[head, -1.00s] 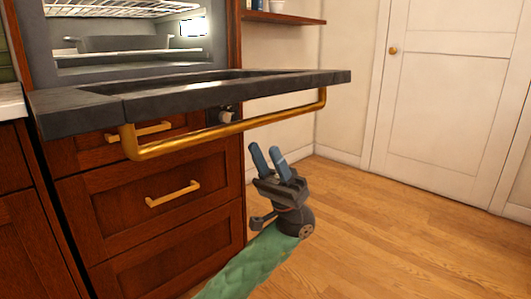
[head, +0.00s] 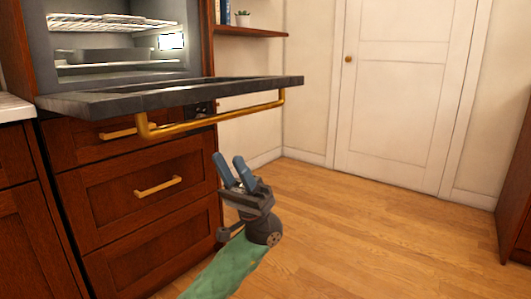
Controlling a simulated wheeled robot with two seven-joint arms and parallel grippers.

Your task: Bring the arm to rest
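My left gripper (head: 230,170) points upward with its two blue fingers apart and nothing between them. It is in the lower middle of the head view, in front of the wooden drawers and below the lowered door. My green-sleeved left arm (head: 226,274) comes up from the bottom edge. The lowered dark door (head: 85,106) has a brass bar handle (head: 215,119) along its front edge. The gripper looks apart from the handle. My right gripper does not show.
The lit appliance (head: 120,45) stands open with wire racks inside. Wooden drawers (head: 150,190) with brass handles are below it. A white door (head: 405,80) is at the back. The wooden floor (head: 370,235) to the right is clear.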

